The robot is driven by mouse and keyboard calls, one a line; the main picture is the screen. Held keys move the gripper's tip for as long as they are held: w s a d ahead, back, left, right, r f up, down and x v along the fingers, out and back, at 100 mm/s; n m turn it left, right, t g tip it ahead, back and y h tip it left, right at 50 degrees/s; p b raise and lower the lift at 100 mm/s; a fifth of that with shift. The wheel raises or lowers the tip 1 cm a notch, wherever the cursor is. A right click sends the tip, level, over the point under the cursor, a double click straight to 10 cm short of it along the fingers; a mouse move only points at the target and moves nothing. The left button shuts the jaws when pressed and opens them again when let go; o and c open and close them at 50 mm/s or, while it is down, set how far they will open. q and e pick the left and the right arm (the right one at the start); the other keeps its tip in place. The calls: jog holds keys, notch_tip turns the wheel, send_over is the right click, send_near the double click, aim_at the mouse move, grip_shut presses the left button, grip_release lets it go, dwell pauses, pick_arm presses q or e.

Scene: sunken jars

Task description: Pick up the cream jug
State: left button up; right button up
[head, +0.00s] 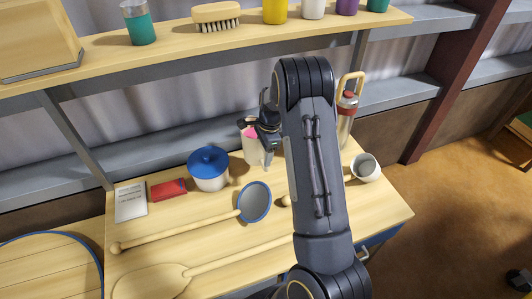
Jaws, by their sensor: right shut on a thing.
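The cream jug (253,154) stands at the back of the wooden table, just left of my right arm. A pink patch shows near its top. My right gripper (262,134) is at the jug's upper right side and is shut on it. The gripper and arm hide part of the jug, and the fingertips are hard to make out. I cannot tell whether the jug's base touches the table. My left gripper is not in view.
A sieve-like tool (254,202) and a wooden paddle (150,282) lie in front. A white cup (366,168) and a red-capped bottle (346,115) are right of my arm. A shelf (175,36) runs above.

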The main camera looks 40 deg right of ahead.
jog(key=s+a+r, duration=0.5)
jog(key=a, duration=0.3)
jog(key=shift+b, duration=0.35)
jog(key=shift+s+a+r, duration=0.1)
jog(key=shift+a, duration=0.05)
dwell(0.4)
